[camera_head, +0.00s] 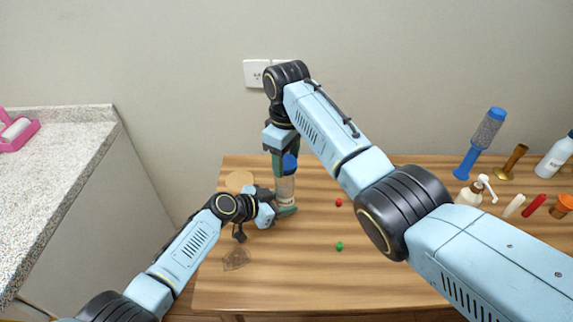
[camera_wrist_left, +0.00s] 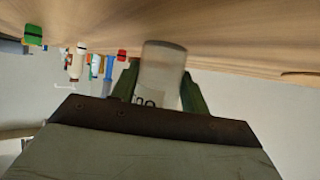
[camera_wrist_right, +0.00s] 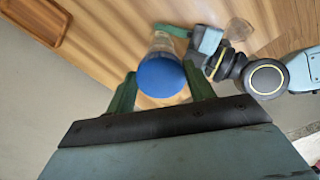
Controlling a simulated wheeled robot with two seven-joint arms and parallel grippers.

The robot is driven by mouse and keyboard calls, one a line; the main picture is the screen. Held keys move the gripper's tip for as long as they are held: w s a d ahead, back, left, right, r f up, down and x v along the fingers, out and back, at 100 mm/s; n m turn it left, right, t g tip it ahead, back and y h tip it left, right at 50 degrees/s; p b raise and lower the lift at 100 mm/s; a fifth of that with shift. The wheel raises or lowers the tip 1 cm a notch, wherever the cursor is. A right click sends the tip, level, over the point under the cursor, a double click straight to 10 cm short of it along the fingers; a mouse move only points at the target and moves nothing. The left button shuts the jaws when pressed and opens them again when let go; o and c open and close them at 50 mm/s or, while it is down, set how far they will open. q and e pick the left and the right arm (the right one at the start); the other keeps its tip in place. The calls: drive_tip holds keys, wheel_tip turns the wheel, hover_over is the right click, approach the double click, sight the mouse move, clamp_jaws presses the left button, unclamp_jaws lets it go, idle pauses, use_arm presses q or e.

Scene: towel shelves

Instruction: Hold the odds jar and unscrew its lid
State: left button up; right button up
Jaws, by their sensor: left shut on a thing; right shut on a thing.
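The odds jar (camera_head: 284,187) is a clear, pale cylinder with a blue lid (camera_head: 290,164); it stands upright near the back left of the table. My left gripper (camera_head: 284,209) is shut around the lower jar body, and its green fingers flank the jar (camera_wrist_left: 161,72) in the left wrist view, with part of a dark label showing. My right gripper (camera_head: 284,150) comes down from above and is shut on the lid. In the right wrist view the blue lid (camera_wrist_right: 161,77) sits between the green fingers, on the jar.
Small red (camera_head: 338,202) and green (camera_head: 339,246) pieces lie right of the jar. The front middle is clear.

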idle(0.3)
use_arm(q)
drive_tip(key=o, duration=0.9)
drive_tip(key=shift+c, duration=0.2)
